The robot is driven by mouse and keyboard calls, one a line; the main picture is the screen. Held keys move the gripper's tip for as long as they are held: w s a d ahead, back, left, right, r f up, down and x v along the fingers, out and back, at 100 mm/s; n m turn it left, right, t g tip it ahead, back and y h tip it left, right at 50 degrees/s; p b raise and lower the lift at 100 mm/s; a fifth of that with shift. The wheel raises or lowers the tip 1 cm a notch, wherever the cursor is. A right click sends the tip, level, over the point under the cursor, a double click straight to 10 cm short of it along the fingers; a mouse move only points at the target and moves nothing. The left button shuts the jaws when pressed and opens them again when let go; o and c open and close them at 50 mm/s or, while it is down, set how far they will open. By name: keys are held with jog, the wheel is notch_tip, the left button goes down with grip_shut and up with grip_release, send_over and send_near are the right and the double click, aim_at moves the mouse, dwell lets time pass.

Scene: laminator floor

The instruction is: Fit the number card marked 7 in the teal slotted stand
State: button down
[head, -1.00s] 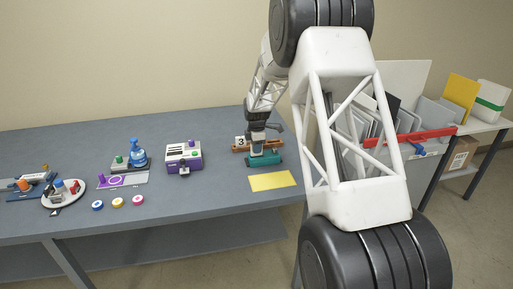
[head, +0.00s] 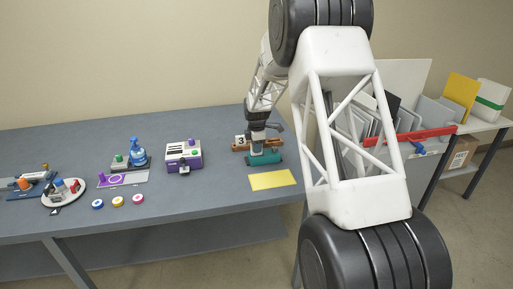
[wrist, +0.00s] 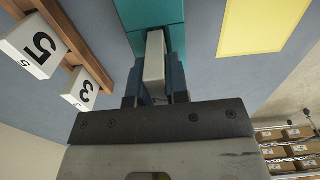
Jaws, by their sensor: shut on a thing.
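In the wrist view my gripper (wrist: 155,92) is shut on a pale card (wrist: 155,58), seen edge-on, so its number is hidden. The teal slotted stand (wrist: 155,12) lies right at the card, and the card's far end overlaps it in the picture. I cannot tell whether the card is inside the slot. In the head view the gripper (head: 257,148) is directly over the teal stand (head: 266,160), and the held card is hidden.
A brown wooden rack (head: 236,149) stands just behind the stand, holding cards marked 5 (wrist: 38,46) and 3 (wrist: 84,90). A yellow sheet (head: 272,180) lies in front. A purple-and-white box (head: 183,158) stands to the left, with bare table between.

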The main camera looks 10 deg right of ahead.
jog(key=shift+f, duration=0.55)
dwell(1.3)
jog(key=c, duration=0.7)
grip_release()
jog(key=shift+r, duration=0.3)
jog(key=shift+r, duration=3.45)
jog(key=shift+s+r, duration=0.1)
